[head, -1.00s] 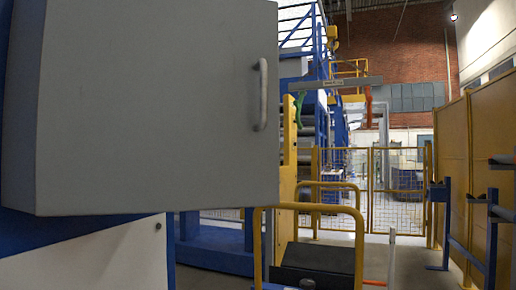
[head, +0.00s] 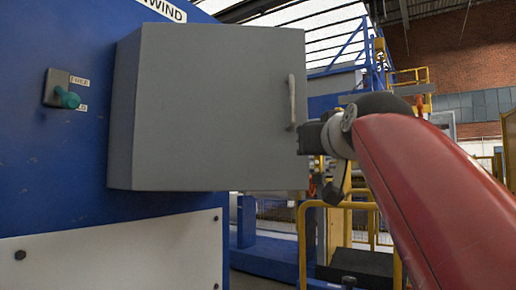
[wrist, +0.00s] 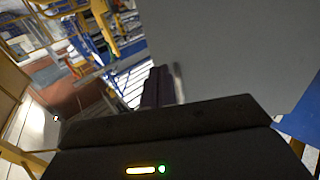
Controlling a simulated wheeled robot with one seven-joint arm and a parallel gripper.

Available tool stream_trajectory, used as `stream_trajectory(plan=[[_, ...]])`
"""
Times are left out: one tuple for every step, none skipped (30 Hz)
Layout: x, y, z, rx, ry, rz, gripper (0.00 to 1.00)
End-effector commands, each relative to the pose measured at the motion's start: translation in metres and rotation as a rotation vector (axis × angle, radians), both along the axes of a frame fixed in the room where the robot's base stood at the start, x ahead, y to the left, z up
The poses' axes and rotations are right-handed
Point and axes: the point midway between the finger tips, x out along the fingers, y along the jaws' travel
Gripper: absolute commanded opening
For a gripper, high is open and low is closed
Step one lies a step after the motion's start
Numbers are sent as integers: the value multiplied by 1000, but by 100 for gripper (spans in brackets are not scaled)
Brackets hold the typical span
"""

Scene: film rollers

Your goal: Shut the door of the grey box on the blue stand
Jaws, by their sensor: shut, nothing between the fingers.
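The grey box (head: 122,115) is on the blue stand (head: 50,150) in the head view. Its flat grey door (head: 215,110) faces me, with an upright handle (head: 292,102) near the right edge. Any gap between door and box does not show, so I cannot tell whether the door is fully shut. My gripper (head: 304,138) is shut and empty at the door's right edge, just below the handle. In the wrist view the dark fingers (wrist: 160,87) are beside the broad grey door panel (wrist: 240,50). Whether they touch it is unclear.
A labelled switch with a teal knob (head: 68,98) is on the stand left of the box. A white panel (head: 120,255) is below. Yellow rails (head: 305,235) stand beyond, at the lower middle. My red arm fills the right side.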

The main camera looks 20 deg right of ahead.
Motion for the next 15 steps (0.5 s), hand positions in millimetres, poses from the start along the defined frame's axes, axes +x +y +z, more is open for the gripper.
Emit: stream_trajectory(plan=[[12,-3,0,1,4,0,0],[19,-5,0,1,4,0,0],[28,-6,0,1,4,0,0],[34,-8,0,1,3,0,0],[41,-9,0,1,3,0,0],[49,-11,0,1,4,1,0],[55,-12,0,1,4,1,0],[61,-13,1,1,3,0,0],[68,-15,0,1,4,0,0],[73,-16,0,1,3,0,0],[78,-17,1,0,2,0,0],[84,-18,0,1,3,1,0],[88,-19,0,0,2,1,0],[92,-20,0,0,2,1,0],[96,-20,0,0,2,1,0]])
